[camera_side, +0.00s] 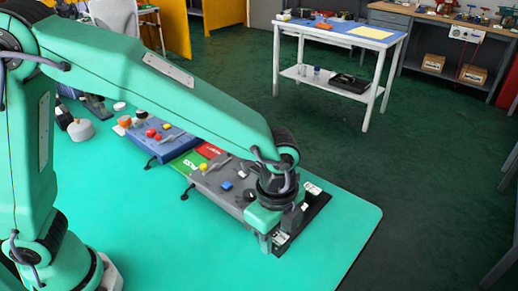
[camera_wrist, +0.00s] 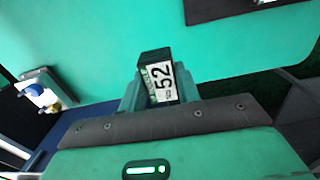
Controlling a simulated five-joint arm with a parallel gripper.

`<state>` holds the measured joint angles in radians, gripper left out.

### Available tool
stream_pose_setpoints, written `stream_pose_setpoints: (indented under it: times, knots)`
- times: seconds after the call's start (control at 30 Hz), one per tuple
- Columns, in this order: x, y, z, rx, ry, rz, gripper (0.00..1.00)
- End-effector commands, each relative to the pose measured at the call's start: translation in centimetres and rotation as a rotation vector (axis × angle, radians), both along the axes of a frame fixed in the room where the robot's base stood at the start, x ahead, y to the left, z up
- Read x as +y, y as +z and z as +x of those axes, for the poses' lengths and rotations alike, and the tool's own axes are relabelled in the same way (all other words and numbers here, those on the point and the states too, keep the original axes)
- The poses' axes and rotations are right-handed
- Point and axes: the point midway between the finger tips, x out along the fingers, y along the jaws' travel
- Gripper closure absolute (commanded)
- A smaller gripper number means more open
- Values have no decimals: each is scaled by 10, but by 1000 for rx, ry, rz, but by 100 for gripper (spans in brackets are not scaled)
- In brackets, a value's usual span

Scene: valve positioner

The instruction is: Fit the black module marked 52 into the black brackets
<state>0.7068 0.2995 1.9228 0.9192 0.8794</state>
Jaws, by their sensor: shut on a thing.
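The black module (camera_wrist: 154,57) with a white label reading 52 is between the fingers of my gripper (camera_wrist: 158,92) in the wrist view. My gripper is shut on it, and the label faces the camera. In the side view my gripper (camera_side: 268,241) points down at the right end of the row of equipment, beside a long black plate (camera_side: 317,209). My gripper and wrist hide part of this plate. I cannot make out the black brackets clearly, nor whether the module touches anything below it.
A grey panel (camera_side: 213,183) with small coloured parts lies left of my gripper. Green and red cards (camera_side: 187,162) and a blue panel (camera_side: 145,128) are further left. The teal table (camera_side: 345,235) is bare at its right end. A white workbench (camera_side: 340,32) stands behind.

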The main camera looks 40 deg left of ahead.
Motion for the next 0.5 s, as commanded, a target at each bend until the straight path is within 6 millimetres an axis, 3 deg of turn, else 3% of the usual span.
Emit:
stream_pose_setpoints:
  times: [0.27, 0.5]
  knots:
    - [14, 1, 27, -1, 7, -1, 92]
    - [49, 1, 78, 0, 13, 0, 92]
